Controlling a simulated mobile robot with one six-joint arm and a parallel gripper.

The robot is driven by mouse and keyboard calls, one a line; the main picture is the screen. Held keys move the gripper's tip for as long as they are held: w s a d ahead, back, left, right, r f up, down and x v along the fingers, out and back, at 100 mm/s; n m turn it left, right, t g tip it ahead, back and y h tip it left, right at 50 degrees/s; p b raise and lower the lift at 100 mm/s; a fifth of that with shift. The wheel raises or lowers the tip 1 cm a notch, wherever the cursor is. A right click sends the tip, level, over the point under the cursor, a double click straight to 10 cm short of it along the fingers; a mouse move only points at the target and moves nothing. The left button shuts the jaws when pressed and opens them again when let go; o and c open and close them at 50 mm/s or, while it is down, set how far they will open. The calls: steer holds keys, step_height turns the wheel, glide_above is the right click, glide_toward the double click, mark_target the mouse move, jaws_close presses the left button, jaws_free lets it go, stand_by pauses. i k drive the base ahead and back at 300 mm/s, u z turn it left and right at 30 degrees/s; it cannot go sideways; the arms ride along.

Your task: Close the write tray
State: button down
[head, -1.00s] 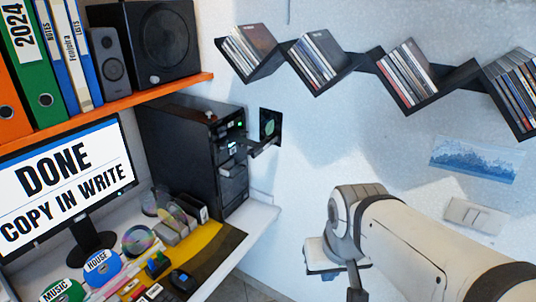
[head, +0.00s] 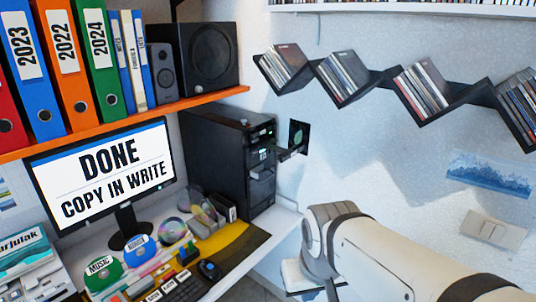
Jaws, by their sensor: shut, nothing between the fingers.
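The black computer tower (head: 215,150) stands at the back of the desk, with small lit drive fronts on its right-hand face. A dark tray (head: 290,153) sticks out from the drive front towards the right; it is open. I cannot read a label on it, nor tell whether a disc lies in it. The monitor (head: 105,172) reads "DONE COPY IN WRITE". My arm reaches in from the lower right, its bend well below and to the right of the tray. My gripper's fingers cannot be made out in this view.
A black square with a teal disc shape (head: 299,134) is on the wall behind the tray. Zigzag wall shelves (head: 385,80) hold disc cases above. Discs (head: 172,230), cases and a keyboard (head: 185,288) crowd the desk. The space in front of the tower's drives looks clear.

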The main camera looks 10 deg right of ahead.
mark_target(267, 142)
steer(key=z, duration=0.05)
steer(key=i, duration=1)
steer(key=u, duration=0.1)
